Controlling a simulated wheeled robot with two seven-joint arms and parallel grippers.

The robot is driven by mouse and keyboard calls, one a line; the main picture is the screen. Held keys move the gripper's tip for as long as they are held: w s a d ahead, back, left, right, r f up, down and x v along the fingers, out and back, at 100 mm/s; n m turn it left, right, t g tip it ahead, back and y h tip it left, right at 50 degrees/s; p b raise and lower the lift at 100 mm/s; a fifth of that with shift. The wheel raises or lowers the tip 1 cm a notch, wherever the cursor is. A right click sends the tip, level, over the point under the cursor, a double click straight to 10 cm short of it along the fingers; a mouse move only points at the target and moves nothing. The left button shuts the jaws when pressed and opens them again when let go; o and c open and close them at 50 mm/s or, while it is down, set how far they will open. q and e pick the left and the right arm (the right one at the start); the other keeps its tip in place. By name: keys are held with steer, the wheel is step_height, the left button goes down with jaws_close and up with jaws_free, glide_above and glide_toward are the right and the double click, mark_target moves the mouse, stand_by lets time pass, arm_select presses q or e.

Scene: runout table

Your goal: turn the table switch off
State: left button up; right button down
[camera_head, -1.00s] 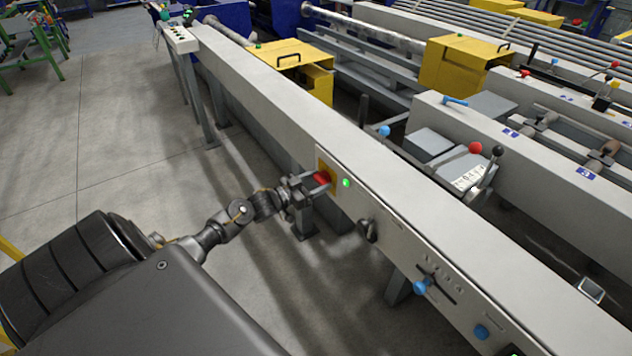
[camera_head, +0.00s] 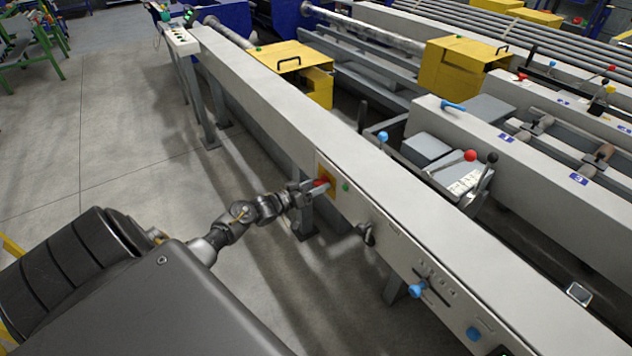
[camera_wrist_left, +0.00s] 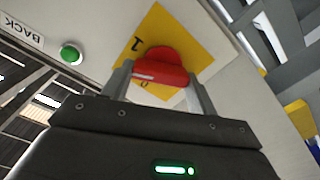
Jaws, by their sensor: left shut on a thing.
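The table switch (camera_head: 322,181) is a red knob on a yellow plate (camera_head: 326,171) on the side face of the long grey table. In the left wrist view the red knob (camera_wrist_left: 162,66) sits between my fingers, and its yellow plate (camera_wrist_left: 160,25) shows a "1" beside it. My left gripper (camera_head: 315,185) is shut on the knob, one finger on each side; it also shows in the left wrist view (camera_wrist_left: 160,82). The green lamp (camera_head: 346,187) beside the plate looks dull. My right gripper is out of view.
A black handle (camera_head: 367,234) and a blue knob (camera_head: 416,290) stick out farther along the table face. In the left wrist view a green round piece (camera_wrist_left: 71,54) sits near a "BACK" label (camera_wrist_left: 22,34). Open floor (camera_head: 130,130) lies to the left.

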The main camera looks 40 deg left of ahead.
arm_select(q)
steer(key=n, duration=0.1)
steer(key=n+p, duration=0.1)
steer(key=shift+a+r+n, duration=0.1)
steer(key=shift+r+n, duration=0.1)
steer(key=shift+n, duration=0.2)
steer(key=n+p, duration=0.2)
steer(key=n, duration=0.1)
steer(key=shift+a+n, duration=0.1)
steer(key=shift+n, duration=0.2)
steer(key=shift+f+n+p, duration=0.1)
steer(key=shift+n+p, duration=0.2)
steer(key=shift+n, duration=0.6)
steer(key=shift+f+n+p, duration=0.1)
steer(key=shift+n+p, duration=0.2)
steer(key=shift+n, duration=1.6)
steer(key=shift+f+n, duration=0.1)
steer(key=shift+n, duration=0.3)
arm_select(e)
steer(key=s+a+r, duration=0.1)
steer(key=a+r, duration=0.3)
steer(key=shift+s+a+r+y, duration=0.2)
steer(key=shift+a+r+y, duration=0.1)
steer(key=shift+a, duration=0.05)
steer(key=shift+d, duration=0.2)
